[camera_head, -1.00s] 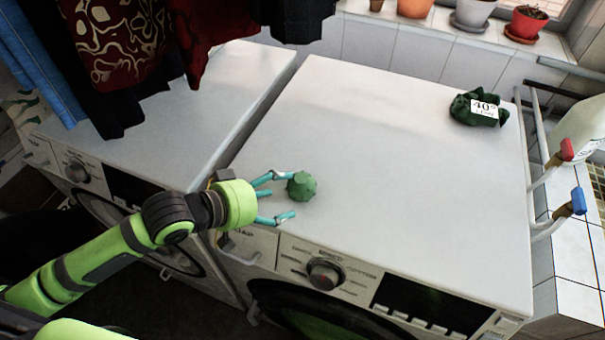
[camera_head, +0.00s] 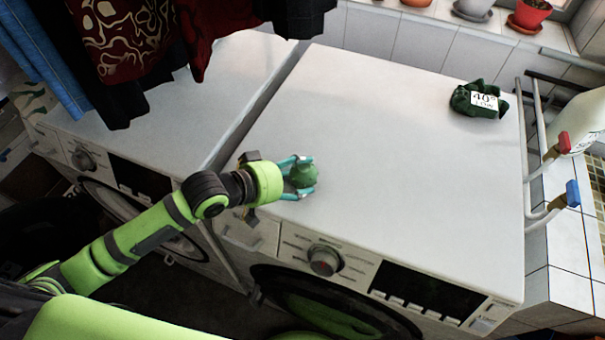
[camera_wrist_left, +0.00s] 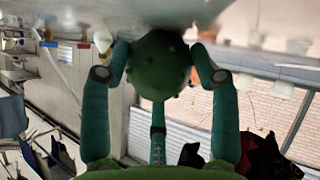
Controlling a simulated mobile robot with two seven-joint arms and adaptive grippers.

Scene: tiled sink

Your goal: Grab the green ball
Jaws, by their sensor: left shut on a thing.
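The green ball (camera_head: 303,175) is at the front left part of the right washing machine's white top (camera_head: 400,130). My left gripper (camera_head: 302,178) is shut on the ball, with its teal fingers on either side of it. In the left wrist view the ball (camera_wrist_left: 159,64) sits between the fingertips of my left gripper (camera_wrist_left: 160,62), close to the white surface. I cannot tell whether the ball still touches the top. My right gripper is not in view.
A dark green cloth bundle (camera_head: 474,101) with a "40°" label lies at the back right of the top. Taps with a red handle (camera_head: 563,143) and a blue handle (camera_head: 572,193) stand at the right. Clothes (camera_head: 130,45) hang at the upper left. The middle of the top is clear.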

